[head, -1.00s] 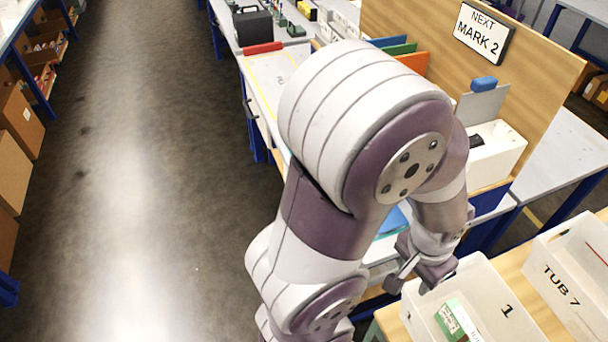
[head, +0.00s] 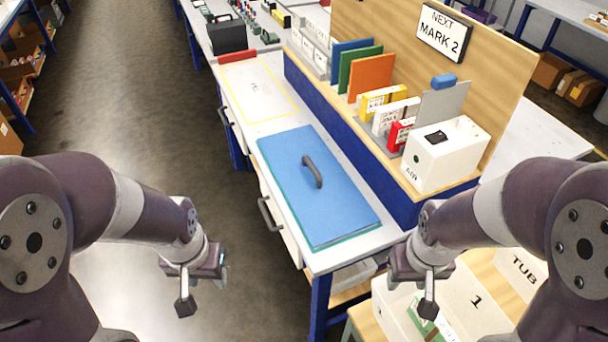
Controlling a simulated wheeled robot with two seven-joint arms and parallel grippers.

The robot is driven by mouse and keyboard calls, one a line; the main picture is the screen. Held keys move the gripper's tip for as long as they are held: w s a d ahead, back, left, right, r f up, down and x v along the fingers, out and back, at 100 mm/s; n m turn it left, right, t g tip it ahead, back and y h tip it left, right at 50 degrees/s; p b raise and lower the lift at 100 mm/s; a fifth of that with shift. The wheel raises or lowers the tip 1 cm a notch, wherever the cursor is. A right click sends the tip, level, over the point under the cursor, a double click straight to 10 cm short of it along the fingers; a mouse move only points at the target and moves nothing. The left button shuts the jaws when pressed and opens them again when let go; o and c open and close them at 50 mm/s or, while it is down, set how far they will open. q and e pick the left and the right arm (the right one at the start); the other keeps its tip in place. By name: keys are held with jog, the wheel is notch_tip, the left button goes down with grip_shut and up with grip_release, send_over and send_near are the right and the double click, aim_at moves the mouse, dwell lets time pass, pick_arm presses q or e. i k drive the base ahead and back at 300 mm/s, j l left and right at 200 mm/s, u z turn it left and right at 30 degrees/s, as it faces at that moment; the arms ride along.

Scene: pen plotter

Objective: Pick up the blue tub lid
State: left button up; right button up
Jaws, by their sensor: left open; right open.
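The blue tub lid (head: 335,205) lies flat on the near end of the white workbench. It has a dark arched handle (head: 312,171) near its middle, and a thin green edge shows beneath it. My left gripper (head: 203,292) is open and empty over the floor, left of the bench and apart from the lid. My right gripper (head: 427,296) is open above the white tub marked 1, to the right of and nearer than the lid. My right forearm partly hides its surroundings. Neither gripper touches the lid.
A white tub marked 1 (head: 470,300) holds a green and white box. A raised shelf right of the lid carries a white AIR box (head: 446,155), small boxes and coloured panels. A yellow-outlined area (head: 262,92) beyond the lid is clear. Drawer handles (head: 268,214) project from the bench's left side.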

aim_at(326, 203)
jog(key=k, duration=0.5)
jog(key=k+z, duration=0.1)
jog(key=z, duration=2.5)
jog(key=k+j+z, duration=0.1)
jog(key=j, duration=0.35)
jog(key=k+j, duration=0.1)
jog(key=j, duration=0.35)
jog(key=k+j+z, duration=0.15)
jog(key=j, duration=0.75)
jog(key=k+j+z, duration=0.15)
jog(key=j, duration=0.3)
jog(key=k+j, duration=0.2)
jog(key=j, duration=0.2)
jog(key=k+j+z, duration=0.15)
jog(key=j, duration=0.3)
jog(key=k+j+z, duration=0.1)
jog(key=j, duration=0.3)
jog(key=k+j, duration=0.15)
jog(key=j, duration=0.2)
jog(key=k+j, duration=0.2)
jog(key=j, duration=0.15)
